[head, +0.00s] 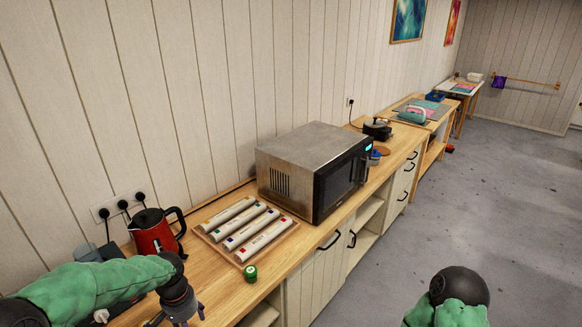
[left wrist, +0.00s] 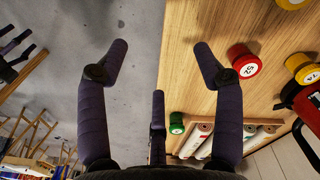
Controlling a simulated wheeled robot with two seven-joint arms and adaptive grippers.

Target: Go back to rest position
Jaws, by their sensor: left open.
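My left gripper (head: 184,314) is at the lower left of the head view, by the counter's front edge. In the left wrist view its dark purple fingers (left wrist: 163,62) are spread wide with nothing between them. Bare floor and the edge of the wooden counter (left wrist: 260,100) show behind the gap. My right arm (head: 455,300) shows only as a dark round joint and green sleeve at the lower right of the head view, over the floor.
A green jar (head: 250,273) stands before a tray of white rolls (head: 203,233). A red kettle (head: 155,232) is left of it, a microwave (head: 315,168) right. Red (left wrist: 245,62) and yellow (left wrist: 302,68) jars lie near my left fingers' view. Floor at right is clear.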

